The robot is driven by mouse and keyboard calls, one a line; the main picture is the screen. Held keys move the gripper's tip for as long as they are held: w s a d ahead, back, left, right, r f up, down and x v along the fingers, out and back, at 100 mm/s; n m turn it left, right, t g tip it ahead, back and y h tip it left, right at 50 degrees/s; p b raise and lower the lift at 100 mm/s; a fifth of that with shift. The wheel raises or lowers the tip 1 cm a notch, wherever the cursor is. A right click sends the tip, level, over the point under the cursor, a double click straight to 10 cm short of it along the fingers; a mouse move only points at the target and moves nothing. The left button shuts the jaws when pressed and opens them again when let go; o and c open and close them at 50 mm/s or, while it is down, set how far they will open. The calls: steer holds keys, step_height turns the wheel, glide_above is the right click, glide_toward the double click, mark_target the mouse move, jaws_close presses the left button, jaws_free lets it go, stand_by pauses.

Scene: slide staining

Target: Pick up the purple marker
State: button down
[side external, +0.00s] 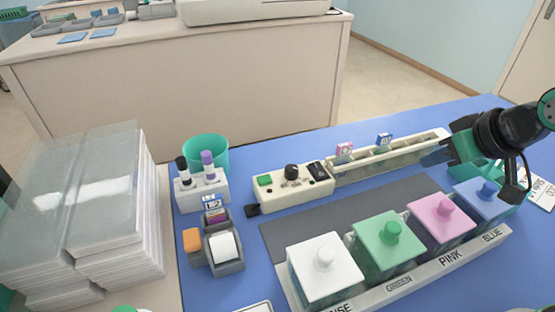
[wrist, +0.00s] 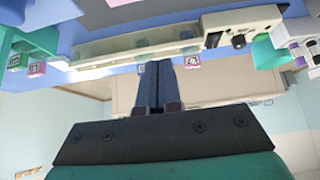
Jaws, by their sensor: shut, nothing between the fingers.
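The purple marker (side external: 208,163) stands upright in a white holder block (side external: 203,194), with its purple cap on top. A black-capped marker (side external: 182,168) stands beside it on the left. My gripper (side external: 434,158) is far to the right of the marker, by the right end of the long cream rack. In the wrist view my gripper (wrist: 158,66) has its two fingers together with nothing between them. The white holder (wrist: 298,42) shows at the right edge of the wrist view, partly cut off; the marker there is too small to tell clearly.
A teal cup (side external: 207,148) stands behind the holder. A cream control box (side external: 292,189) and long rack (side external: 385,158) lie between it and my gripper. Lidded white, green, pink and blue jars (side external: 324,268) stand in front. Stacked clear boxes (side external: 100,190) are at left.

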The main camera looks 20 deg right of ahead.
steer(key=c, duration=0.6)
jaws_free()
steer(key=n+g+y, duration=0.3)
steer(key=n+y, duration=0.1)
steer(key=n, duration=0.5)
glide_toward(209, 155)
steer(key=x, duration=0.5)
steer(key=shift+x, duration=3.2)
